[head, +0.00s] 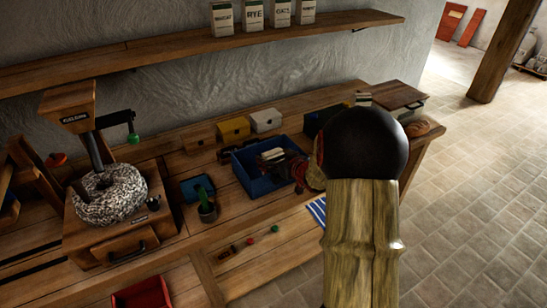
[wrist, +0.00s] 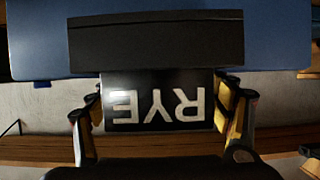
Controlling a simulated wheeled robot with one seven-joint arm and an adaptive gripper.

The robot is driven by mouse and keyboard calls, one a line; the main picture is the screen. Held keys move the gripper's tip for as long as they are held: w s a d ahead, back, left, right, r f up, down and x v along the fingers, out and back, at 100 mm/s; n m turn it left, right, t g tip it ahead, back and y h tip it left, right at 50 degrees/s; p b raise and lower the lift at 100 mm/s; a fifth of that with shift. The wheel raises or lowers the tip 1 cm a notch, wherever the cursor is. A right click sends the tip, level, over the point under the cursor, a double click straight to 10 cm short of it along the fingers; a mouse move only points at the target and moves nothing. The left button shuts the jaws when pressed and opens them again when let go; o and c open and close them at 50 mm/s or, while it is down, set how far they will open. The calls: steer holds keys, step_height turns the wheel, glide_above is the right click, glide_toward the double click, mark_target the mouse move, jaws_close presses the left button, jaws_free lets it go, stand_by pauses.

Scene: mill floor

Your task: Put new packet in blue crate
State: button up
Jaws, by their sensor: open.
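The blue crate (head: 262,187) stands on the bench in the head view, with several small items inside. I cannot make out clearly which of them is a packet. In the wrist view my gripper (wrist: 162,120) is open, with one finger on each side of a black label reading RYE (wrist: 158,110), upside down. A dark bar (wrist: 155,45) and a blue surface (wrist: 40,40) show beyond it. I cannot tell whether the fingers touch the labelled thing.
Several packets, one marked RYE (head: 253,15), stand on the wall shelf (head: 190,43).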

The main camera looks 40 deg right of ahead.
steer(key=r+p+v, duration=0.1)
steer(key=p+v, duration=0.3)
steer(key=v, duration=0.8)
steer(key=a+r+g+h, duration=0.2)
steer(key=a+r+g, duration=0.1)
steer(key=a+r, duration=0.7)
steer(key=s+a+r+n+g+y, duration=0.1)
steer(key=s+a+g+y, duration=0.1)
steer(key=s+a, duration=0.6)
steer(key=s+a+r+n+g+y, duration=0.1)
steer(key=s+a+g+y, duration=0.1)
steer(key=s+a, duration=0.6)
steer(key=a, duration=0.7)
steer(key=shift+a+r+g+y, duration=0.2)
steer(key=shift+a+g+y, duration=0.1)
steer(key=shift+a+y, duration=0.1)
steer(key=shift+s+d, duration=0.1)
steer(key=shift+s, duration=0.05)
